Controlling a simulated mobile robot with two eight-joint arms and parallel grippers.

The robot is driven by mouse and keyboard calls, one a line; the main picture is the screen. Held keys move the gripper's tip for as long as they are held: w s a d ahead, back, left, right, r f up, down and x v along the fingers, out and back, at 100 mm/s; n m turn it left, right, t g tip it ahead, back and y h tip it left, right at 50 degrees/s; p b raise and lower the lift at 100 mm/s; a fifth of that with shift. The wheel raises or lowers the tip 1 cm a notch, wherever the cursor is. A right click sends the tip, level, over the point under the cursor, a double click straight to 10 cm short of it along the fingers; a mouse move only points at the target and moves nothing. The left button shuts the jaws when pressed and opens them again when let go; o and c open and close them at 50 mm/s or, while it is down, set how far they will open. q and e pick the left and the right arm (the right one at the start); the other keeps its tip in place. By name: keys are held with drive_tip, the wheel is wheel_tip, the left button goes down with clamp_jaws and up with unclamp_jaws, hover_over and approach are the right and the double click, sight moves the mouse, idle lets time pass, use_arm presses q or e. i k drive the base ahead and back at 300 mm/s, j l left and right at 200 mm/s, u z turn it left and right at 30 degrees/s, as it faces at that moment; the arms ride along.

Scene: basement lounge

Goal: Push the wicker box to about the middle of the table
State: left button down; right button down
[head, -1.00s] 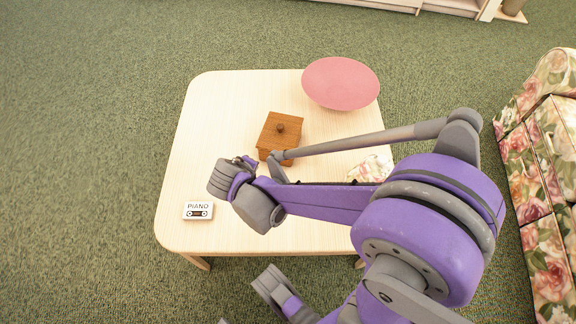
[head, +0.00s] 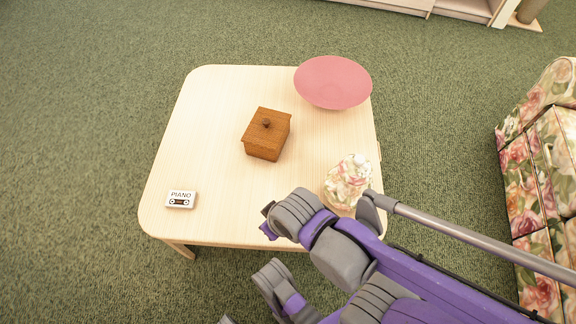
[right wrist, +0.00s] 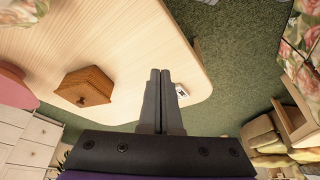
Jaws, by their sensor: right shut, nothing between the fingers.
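The brown wicker box (head: 264,138) with a round knob on its lid stands upright near the middle of the pale wooden table (head: 215,150). It also shows left of the fingers in the right wrist view (right wrist: 88,88). My right gripper (head: 268,222) is over the table's near edge, clear of the box and nearer to me. In the right wrist view its two fingers (right wrist: 159,75) are together with nothing between them. My left gripper is not in view.
A pink bowl (head: 333,82) stands at the table's far right. A floral rounded object (head: 348,180) stands near the right edge, beside my right arm. A piano cassette (head: 181,199) lies at the near left. A floral sofa (head: 540,180) is to the right.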

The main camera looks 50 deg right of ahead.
sight(269, 156)
drive_tip(key=k+l+u, duration=0.15)
drive_tip(key=k+l, duration=0.65)
drive_tip(key=l, duration=0.25)
drive_tip(key=k+l, duration=0.1)
drive_tip(key=l, duration=0.25)
drive_tip(key=u, duration=0.05)
